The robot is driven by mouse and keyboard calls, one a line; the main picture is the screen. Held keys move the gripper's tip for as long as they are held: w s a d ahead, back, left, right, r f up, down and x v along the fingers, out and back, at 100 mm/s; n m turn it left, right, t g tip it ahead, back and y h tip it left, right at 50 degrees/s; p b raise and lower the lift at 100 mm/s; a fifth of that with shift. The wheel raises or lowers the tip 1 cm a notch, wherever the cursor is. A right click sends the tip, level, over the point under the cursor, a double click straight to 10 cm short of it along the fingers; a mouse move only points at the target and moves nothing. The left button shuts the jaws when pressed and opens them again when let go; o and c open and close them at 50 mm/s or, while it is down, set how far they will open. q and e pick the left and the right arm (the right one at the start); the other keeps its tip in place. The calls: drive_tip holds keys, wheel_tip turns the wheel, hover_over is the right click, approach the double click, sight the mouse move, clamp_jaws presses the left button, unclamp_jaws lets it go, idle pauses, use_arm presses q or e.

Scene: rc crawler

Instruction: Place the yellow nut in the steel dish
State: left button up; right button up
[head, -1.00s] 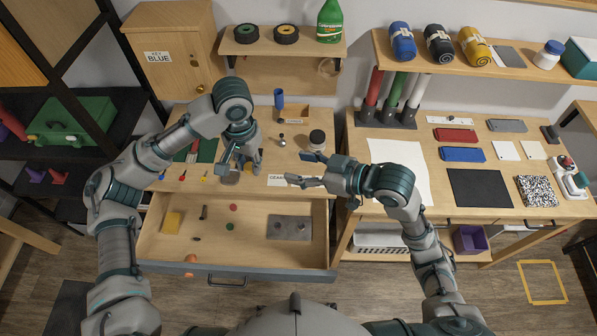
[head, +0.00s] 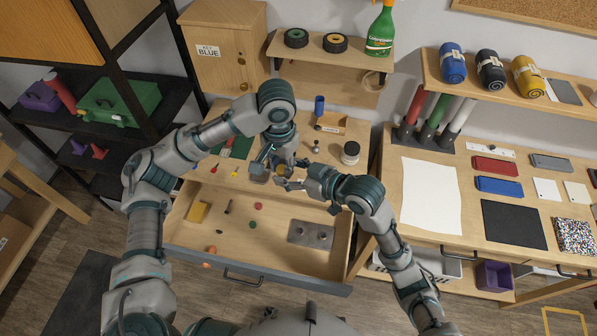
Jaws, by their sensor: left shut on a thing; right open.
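My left gripper (head: 272,163) points down over the wooden bench and is shut on a small yellowish piece (head: 282,170), which looks like the yellow nut; the fingers partly hide it. A round grey dish (head: 258,176), which looks like the steel dish, is on the bench just below and left of the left gripper, partly covered by it. My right gripper (head: 282,180) is open, close to the right of the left gripper and the yellowish piece. I cannot tell whether it touches the piece.
An open drawer (head: 270,262) below the bench holds a yellow block (head: 199,212), a metal plate (head: 311,235) and small parts. A jar (head: 350,153), a blue cylinder (head: 319,105) and a small wooden box (head: 333,122) stand behind the grippers. Screwdrivers lie at left.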

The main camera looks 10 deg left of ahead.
use_arm(q)
drive_tip(key=shift+d, duration=0.15)
use_arm(e)
drive_tip(key=shift+d, duration=0.1)
drive_tip(key=shift+c, duration=0.5)
use_arm(q)
drive_tip(key=shift+d, duration=0.15)
use_arm(e)
drive_tip(key=shift+d, duration=0.15)
clamp_jaws()
use_arm(q)
drive_tip(key=o, duration=0.9)
drive_tip(key=shift+c, duration=0.2)
drive_tip(key=shift+a, duration=0.2)
